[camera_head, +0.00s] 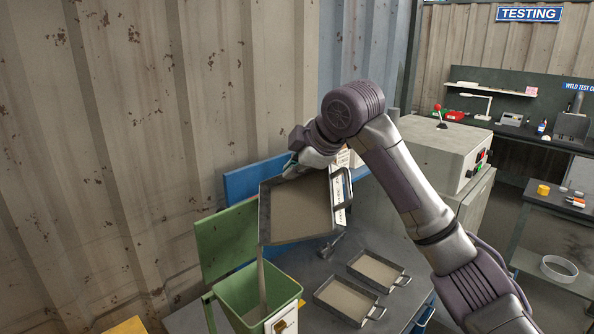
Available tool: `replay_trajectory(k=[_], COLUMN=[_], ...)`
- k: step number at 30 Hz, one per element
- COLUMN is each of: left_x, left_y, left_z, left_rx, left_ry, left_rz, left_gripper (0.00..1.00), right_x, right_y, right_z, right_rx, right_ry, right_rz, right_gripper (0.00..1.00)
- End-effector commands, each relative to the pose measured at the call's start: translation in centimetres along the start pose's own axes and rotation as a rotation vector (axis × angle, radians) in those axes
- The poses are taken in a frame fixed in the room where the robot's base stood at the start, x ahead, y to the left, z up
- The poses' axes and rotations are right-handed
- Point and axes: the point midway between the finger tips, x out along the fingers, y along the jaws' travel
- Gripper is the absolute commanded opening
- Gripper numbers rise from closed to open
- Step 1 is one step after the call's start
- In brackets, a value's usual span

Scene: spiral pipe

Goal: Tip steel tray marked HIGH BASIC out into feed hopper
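A steel tray (300,209) with grey-brown powder in it is held tilted above the green feed hopper (238,292). A thin stream of powder (262,281) runs from the tray's lower left corner down into the hopper. A white label (339,198) shows on the tray's right side; I cannot read it surely. My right gripper (293,169) is at the tray's far upper edge and appears shut on it, with its fingertips partly hidden. My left gripper is not in view.
Two more powder-filled steel trays (346,299) (377,271) lie on the grey bench right of the hopper. A grey machine (440,150) with a red-knobbed lever stands behind my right arm. A corrugated wall (120,130) closes off the left. A yellow object (127,326) shows at the bottom left.

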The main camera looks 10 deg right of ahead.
Motion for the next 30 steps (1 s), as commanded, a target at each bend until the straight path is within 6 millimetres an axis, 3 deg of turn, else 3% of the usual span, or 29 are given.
replay_trajectory(k=[30], left_x=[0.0], left_y=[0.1], left_z=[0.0], left_rx=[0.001], left_ry=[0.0], left_rz=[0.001], left_gripper=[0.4], right_x=[-1.3], right_y=[-0.7], right_z=[-3.6], right_rx=[-0.159], right_ry=[-0.135], right_rz=[0.085], right_gripper=[0.0])
